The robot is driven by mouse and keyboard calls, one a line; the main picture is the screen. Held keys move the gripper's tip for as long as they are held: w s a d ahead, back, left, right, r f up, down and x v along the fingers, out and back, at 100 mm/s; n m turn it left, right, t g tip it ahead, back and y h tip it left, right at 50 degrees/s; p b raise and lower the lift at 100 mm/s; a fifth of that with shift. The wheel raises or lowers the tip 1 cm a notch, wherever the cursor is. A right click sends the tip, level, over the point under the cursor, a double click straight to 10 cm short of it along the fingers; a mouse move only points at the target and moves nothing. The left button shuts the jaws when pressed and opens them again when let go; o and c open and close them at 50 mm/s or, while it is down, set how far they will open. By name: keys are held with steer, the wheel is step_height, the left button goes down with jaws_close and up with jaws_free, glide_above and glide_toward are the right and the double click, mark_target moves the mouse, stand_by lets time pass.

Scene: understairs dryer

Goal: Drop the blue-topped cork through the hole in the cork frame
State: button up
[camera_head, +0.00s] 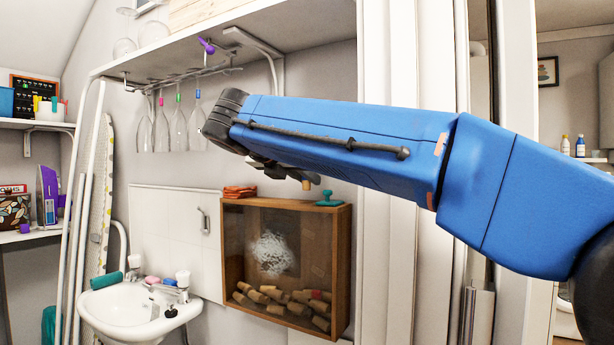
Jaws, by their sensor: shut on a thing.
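The cork frame (343,270) is a wooden box with a clear front on the wall, right of the sink. Several corks lie in its bottom, one with a red end. My gripper (308,178) is above the frame's top, partly hidden behind my blue arm. It is shut on a small tan cork (307,186), whose lower end shows below the fingers. The cork's top is hidden, so its blue colour cannot be seen. The cork appears apart from the frame's top edge. The hole in the top is not visible from here.
A teal knobbed object (329,199) and a folded orange cloth (240,192) sit on the frame's top. Stemmed glasses (178,128) hang from a rack under the shelf (150,58), left of my gripper. A white sink (135,312) is at lower left.

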steer(key=shift+f, duration=1.05)
steer(key=shift+f, duration=1.1)
steer(key=shift+c, duration=0.2)
stand_by(1.0)
steer(key=o, duration=0.7)
steer(key=shift+f, duration=0.1)
steer(key=shift+o, duration=0.2)
steer(key=shift+s, duration=0.1)
steer(key=shift+a, duration=0.1)
steer(key=v, duration=1.7)
steer(key=shift+r, duration=0.35)
steer(key=shift+s+a, duration=0.15)
